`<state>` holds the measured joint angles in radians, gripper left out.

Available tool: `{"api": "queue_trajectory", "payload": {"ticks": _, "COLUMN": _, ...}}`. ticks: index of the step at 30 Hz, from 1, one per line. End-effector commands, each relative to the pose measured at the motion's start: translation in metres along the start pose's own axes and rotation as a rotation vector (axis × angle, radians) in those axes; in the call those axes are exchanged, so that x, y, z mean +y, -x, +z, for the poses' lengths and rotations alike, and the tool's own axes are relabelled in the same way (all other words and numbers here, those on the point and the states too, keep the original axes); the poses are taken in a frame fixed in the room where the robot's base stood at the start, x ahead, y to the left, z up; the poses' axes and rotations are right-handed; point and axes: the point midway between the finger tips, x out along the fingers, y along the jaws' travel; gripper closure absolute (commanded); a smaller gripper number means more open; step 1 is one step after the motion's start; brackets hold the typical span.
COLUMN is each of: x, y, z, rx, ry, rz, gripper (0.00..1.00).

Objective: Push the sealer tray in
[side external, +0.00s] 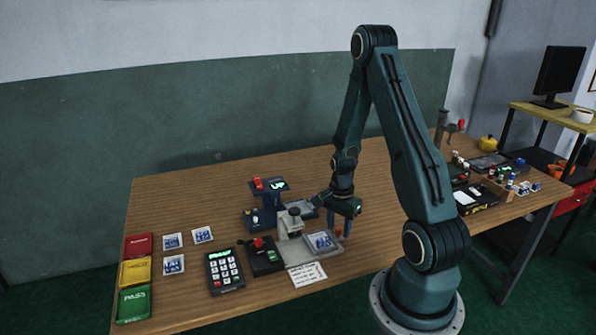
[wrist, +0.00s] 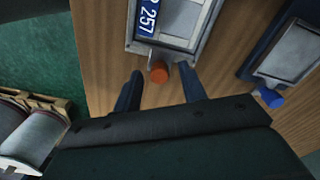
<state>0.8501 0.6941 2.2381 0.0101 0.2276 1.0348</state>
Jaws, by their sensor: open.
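The sealer tray (side external: 312,256) is light grey and extends to the right from under the grey sealer press (side external: 292,222). A blue-and-white printed packet (side external: 321,242) marked 257 lies on it. In the wrist view the tray (wrist: 178,43) is at the top centre. Its orange-red knob (wrist: 158,72) sticks out from the near end. My gripper (wrist: 161,80) is open, with one finger on each side of the knob. In the side view my gripper (side external: 340,226) is low over the tray's outer end. I cannot tell whether the fingers touch the knob.
A second tray (wrist: 287,54) with a blue knob (wrist: 271,98) lies right in the wrist view. A black keypad (side external: 225,270), a red-lever box (side external: 264,256) and a paper card (side external: 307,274) are nearby. Red, yellow and green bins (side external: 135,302) stand at the left.

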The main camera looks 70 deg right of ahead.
Motion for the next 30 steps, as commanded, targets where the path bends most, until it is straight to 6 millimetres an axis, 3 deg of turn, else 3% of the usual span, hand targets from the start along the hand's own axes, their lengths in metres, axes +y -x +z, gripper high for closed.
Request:
{"api": "queue_trajectory", "payload": {"ticks": 4, "x": 0.0, "y": 0.0, "z": 0.0, "rx": 0.0, "ry": 0.0, "rz": 0.0, "gripper": 0.59}}
{"api": "queue_trajectory", "payload": {"ticks": 9, "x": 0.0, "y": 0.0, "z": 0.0, "rx": 0.0, "ry": 0.0, "rz": 0.0, "gripper": 0.92}}
{"api": "queue_trajectory", "payload": {"ticks": 11, "x": 0.0, "y": 0.0, "z": 0.0, "rx": 0.0, "ry": 0.0, "rz": 0.0, "gripper": 1.0}}
{"api": "queue_trajectory", "payload": {"ticks": 20, "x": -0.003, "y": 0.0, "z": 0.005, "rx": 0.0, "ry": 0.003, "rz": 0.0, "gripper": 1.0}}
{"api": "queue_trajectory", "payload": {"ticks": 30, "x": -0.023, "y": 0.001, "z": 0.043, "rx": 0.001, "ry": 0.007, "rz": -0.003, "gripper": 1.0}}
